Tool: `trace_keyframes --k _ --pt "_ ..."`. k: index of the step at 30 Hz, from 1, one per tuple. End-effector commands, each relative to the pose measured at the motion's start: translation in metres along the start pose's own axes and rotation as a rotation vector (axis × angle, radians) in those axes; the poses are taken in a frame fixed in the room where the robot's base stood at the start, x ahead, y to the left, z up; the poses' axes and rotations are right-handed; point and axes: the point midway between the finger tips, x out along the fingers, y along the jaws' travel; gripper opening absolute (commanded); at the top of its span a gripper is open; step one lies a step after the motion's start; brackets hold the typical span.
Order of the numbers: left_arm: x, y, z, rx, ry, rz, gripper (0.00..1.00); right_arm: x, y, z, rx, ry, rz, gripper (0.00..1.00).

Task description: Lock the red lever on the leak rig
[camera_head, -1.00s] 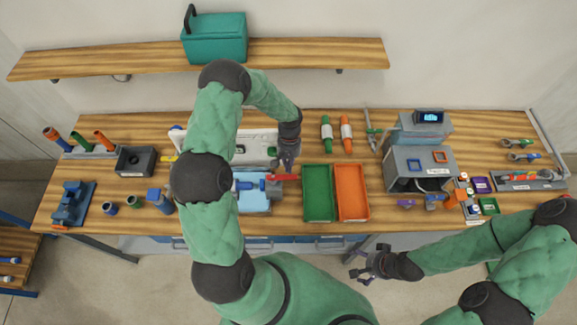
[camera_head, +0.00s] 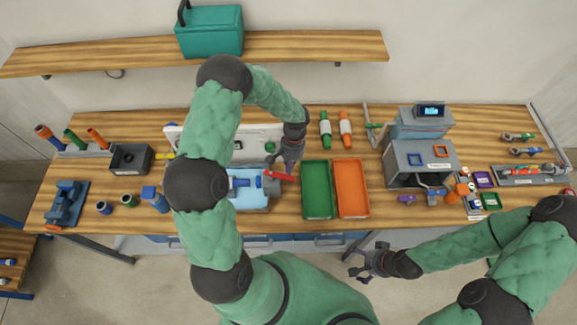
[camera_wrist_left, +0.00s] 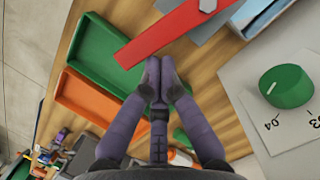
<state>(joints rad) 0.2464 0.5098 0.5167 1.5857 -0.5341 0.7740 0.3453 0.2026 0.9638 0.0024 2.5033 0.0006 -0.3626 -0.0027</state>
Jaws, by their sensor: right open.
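The red lever (camera_head: 280,176) sticks out to the right from the light-blue leak rig (camera_head: 251,200). In the left wrist view the red lever (camera_wrist_left: 160,35) runs diagonally above the fingertips, with a grey bolt at its pivot. My left gripper (camera_head: 287,170) is at the lever's free part; in its wrist view the fingers (camera_wrist_left: 160,68) are shut, tips together beside the lever's lower edge. I cannot tell if they touch it. Nothing shows between the tips. My right gripper (camera_head: 366,266) is open and empty in front of the bench. My left arm hides part of the rig.
A green tray (camera_head: 304,192) and an orange tray (camera_head: 368,193) lie right of the lever. A white panel behind the rig carries a green knob (camera_wrist_left: 287,87). A grey machine (camera_head: 406,160) stands further right. A blue fixture (camera_head: 66,205) stands at the left.

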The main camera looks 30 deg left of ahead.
Motion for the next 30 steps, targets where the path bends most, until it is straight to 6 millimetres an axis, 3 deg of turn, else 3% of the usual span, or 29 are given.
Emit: trace_keyframes --k 12,30 --pt "0.008 0.011 0.025 0.387 -0.001 -0.096 0.00 0.024 0.008 -0.001 0.000 0.000 0.000 0.91" --pt "0.016 0.007 0.060 0.915 -0.001 -0.228 0.00 0.045 0.016 -0.002 0.000 0.000 0.000 0.91"
